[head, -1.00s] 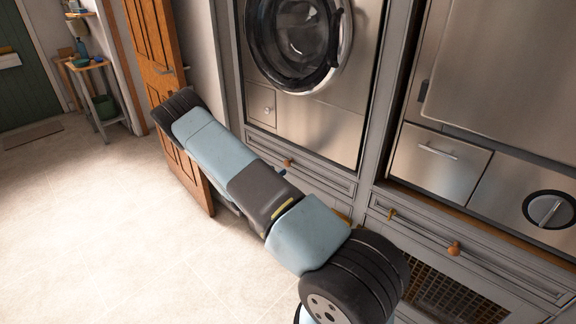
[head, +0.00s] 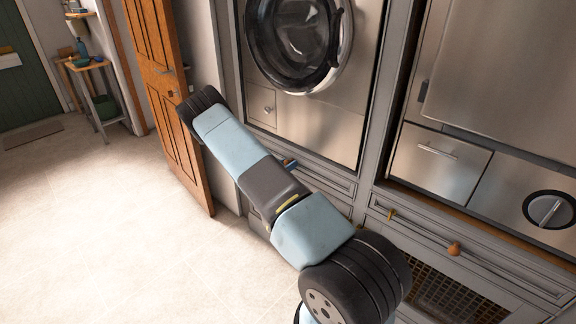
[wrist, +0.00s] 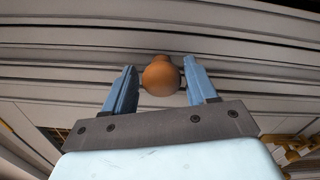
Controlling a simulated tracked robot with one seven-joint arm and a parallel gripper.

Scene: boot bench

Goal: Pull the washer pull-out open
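The washer pull-out is a grey panelled drawer front (head: 325,178) under the washer, with a round orange-brown knob (wrist: 161,77). The drawer front looks flush with the cabinet. My gripper (wrist: 161,75) reaches the knob, with one blue finger on each side of it in the wrist view. The fingers are very close to the knob's sides; whether they press on it is unclear. In the head view the gripper (head: 289,164) is mostly hidden behind my arm, with a bit of blue finger showing at the knob.
The washer (head: 300,40) with its round door stands above the drawer. An open wooden door (head: 165,90) is left of it. Another drawer with an orange knob (head: 453,249) is at right, above a mesh panel (head: 445,295). Pale floor (head: 110,230) is clear at left.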

